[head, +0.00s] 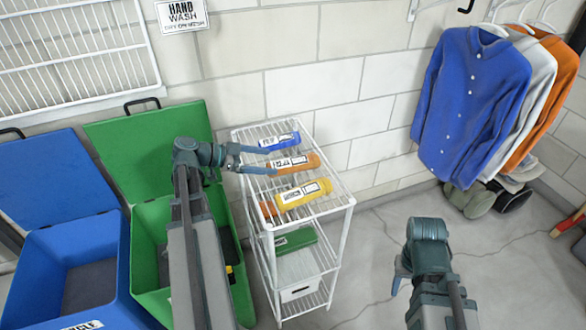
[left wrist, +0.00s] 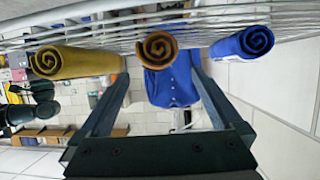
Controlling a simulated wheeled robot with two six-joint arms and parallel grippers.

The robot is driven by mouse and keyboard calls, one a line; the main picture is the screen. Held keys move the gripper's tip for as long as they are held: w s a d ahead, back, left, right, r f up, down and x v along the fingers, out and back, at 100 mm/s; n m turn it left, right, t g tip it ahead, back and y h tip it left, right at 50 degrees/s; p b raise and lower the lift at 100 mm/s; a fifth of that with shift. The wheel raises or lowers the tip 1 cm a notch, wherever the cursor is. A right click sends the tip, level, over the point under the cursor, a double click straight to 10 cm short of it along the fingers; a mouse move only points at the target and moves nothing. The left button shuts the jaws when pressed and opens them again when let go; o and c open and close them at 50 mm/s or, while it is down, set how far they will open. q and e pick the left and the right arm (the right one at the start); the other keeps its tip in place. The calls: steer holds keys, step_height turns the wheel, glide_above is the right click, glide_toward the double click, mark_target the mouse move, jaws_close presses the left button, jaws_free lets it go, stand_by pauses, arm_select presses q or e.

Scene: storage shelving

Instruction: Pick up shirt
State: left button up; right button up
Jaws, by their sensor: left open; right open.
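On the top tier of a white wire rack lie a blue rolled shirt (head: 279,142), an orange rolled shirt (head: 298,164) and a yellow rolled shirt (head: 305,193), side by side with labels. My left gripper (head: 270,160) is open at the rack's left edge, by the near end of the orange roll. In the left wrist view the orange roll (left wrist: 157,48) shows between the two fingers, with the yellow roll (left wrist: 75,62) to the left and the blue roll (left wrist: 243,43) to the right. My right gripper (head: 402,274) is open and empty, over the floor.
The white rack (head: 348,222) has lower tiers with a green item (head: 294,240) and a white box (head: 300,287). Blue (head: 110,260) and green (head: 140,285) lidded bins stand left. Blue, white and orange shirts (head: 470,100) hang at right above shoes. Floor right of the rack is clear.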

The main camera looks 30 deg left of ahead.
mark_target(279, 161)
arm_select(q)
steer(key=shift+x, duration=1.3)
steer(key=b+x, duration=0.2)
steer(key=x, duration=0.3)
steer(key=shift+w, duration=0.1)
steer(key=c, duration=1.5)
steer(key=shift+r, duration=0.15)
step_height(279, 161, up, 10)
steer(key=p, duration=0.9)
steer(key=shift+p, duration=0.35)
